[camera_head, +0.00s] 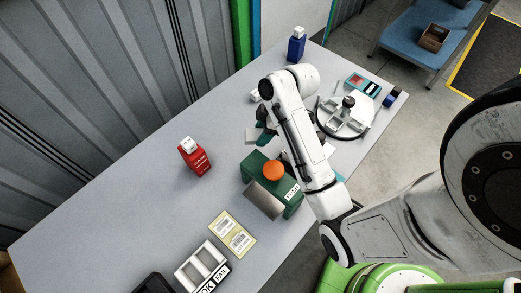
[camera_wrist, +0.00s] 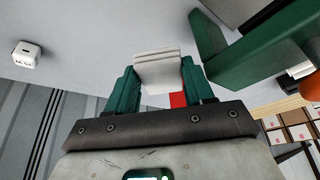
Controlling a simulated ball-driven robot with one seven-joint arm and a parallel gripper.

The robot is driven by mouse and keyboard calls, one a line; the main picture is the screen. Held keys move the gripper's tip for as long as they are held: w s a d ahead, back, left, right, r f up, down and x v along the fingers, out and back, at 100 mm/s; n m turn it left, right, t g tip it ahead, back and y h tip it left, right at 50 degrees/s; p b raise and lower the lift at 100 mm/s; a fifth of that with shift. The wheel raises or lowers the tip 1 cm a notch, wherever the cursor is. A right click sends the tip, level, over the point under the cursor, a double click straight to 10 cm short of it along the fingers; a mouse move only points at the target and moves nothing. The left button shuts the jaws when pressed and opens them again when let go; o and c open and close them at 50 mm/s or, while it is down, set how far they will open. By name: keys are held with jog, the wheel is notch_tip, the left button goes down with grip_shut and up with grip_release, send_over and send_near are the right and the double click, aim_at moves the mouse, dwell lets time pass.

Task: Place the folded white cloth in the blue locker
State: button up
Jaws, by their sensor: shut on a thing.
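The folded white cloth (camera_wrist: 158,70) shows as a small layered block in the wrist view. My gripper (camera_wrist: 157,82) is shut on it, with one green finger on each side. In the head view my gripper (camera_head: 261,132) is over the middle of the grey table, just behind a green box, partly hidden by my arm; the cloth is hard to make out there. I cannot clearly pick out a blue locker; an upright blue edge (camera_head: 253,25) beside a white panel stands behind the table.
The green box (camera_head: 284,201) with an orange ball (camera_head: 273,170) stands close to my gripper. A red bottle (camera_head: 194,157) is left of it, a blue bottle (camera_head: 297,44) at the far end. A white tray (camera_head: 195,277) is at the near end. Table left of the red bottle is clear.

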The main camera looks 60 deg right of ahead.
aim_at(262, 149)
notch_tip(262, 149, down, 10)
jog(key=shift+r, duration=0.2)
jog(key=shift+f, duration=0.1)
dwell(0.3)
jog(key=o, duration=1.1)
